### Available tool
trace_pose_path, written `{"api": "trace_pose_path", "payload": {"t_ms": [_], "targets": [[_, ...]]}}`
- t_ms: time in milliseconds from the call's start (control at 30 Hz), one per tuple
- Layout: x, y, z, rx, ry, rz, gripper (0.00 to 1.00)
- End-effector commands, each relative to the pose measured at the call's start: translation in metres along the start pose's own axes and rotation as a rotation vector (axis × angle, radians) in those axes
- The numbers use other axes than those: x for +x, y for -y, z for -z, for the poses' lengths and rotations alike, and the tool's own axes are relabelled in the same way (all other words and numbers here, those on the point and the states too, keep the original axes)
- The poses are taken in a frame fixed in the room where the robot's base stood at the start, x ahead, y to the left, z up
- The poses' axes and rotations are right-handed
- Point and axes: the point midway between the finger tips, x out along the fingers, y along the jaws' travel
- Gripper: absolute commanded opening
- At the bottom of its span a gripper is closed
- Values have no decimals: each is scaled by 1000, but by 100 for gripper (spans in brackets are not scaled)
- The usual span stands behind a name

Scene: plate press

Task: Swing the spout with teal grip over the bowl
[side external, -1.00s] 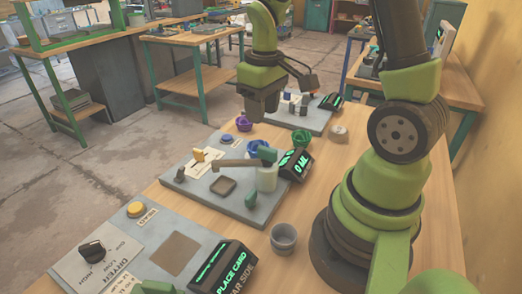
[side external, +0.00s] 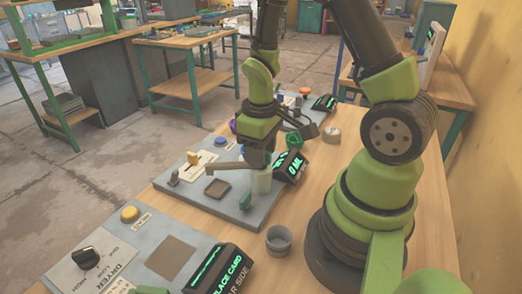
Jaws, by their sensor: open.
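The spout (side external: 228,166) is a grey-brown bar over the middle control plate, pointing left from a pale cylindrical post (side external: 261,183). My gripper (side external: 258,162) is pointing down, directly over the post end of the spout, where the teal grip is. It is open. The grip is hidden behind the gripper, and I cannot tell whether the fingers stand around it. A dark square pad (side external: 217,188) lies on the plate below the spout's free end. Which vessel is the bowl is unclear; a green round one (side external: 293,140) stands behind the display.
A black display reading 0 ML (side external: 289,167) stands right of the post. A grey cup (side external: 280,242) is on the wooden table. A dryer panel (side external: 95,262) is at the front left.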

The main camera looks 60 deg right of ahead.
Motion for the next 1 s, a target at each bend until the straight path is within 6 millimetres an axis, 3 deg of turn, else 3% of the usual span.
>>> {"api": "trace_pose_path", "payload": {"t_ms": [267, 433, 467, 1000], "targets": [[1, 0, 0, 0, 0, 0, 40], [1, 0, 0, 0, 0, 0, 1], [1, 0, 0, 0, 0, 0, 0], [1, 0, 0, 107, 0, 1, 0]]}}
